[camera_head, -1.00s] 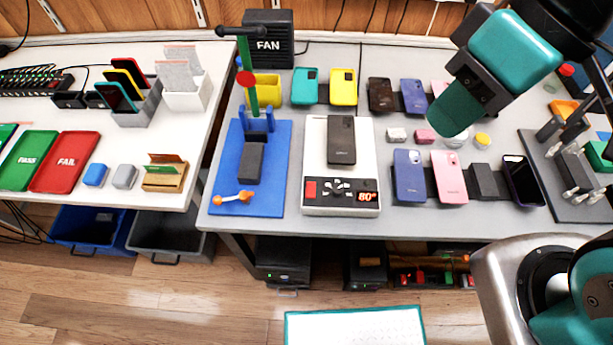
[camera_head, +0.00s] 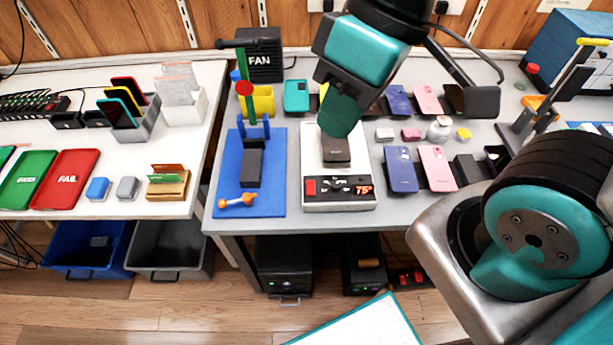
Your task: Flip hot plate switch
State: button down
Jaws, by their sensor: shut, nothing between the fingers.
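The hot plate (camera_head: 368,160) is a white slab on the grey bench. A red switch (camera_head: 310,187) is at the left of its front panel, and a red display (camera_head: 364,190) at the right reads about 75°. A dark phone (camera_head: 337,157) lies on the plate, its far part hidden behind my gripper. My gripper (camera_head: 339,128) is shut and empty, in front of the phone's far part in this view, up and right of the switch. I cannot tell its height above the phone. The switch is unobstructed.
A blue mat (camera_head: 228,185) with a green-handled press stands left of the plate. Blue (camera_head: 401,170) and pink (camera_head: 437,168) phones lie to its right. A black fan box (camera_head: 263,62) is behind. My arm covers the bench's right front.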

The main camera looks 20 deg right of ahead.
aim_at(311, 182)
jog(key=w+d+f+n+h+b, duration=0.2)
jog(key=w+f+n+b, duration=0.1)
jog(key=w+f+b, duration=0.5)
jog(key=w+d+f+n+h+b, duration=0.2)
jog(key=w+f+b, duration=0.6)
jog(key=f, duration=0.4)
jog(key=shift+d+f+n, duration=0.25)
jog(key=shift+d+n, duration=0.1)
jog(key=shift+n, duration=0.35)
notch_tip(311, 182, down, 14)
jog(key=shift+f+b, duration=0.1)
jog(key=shift+b, duration=0.8)
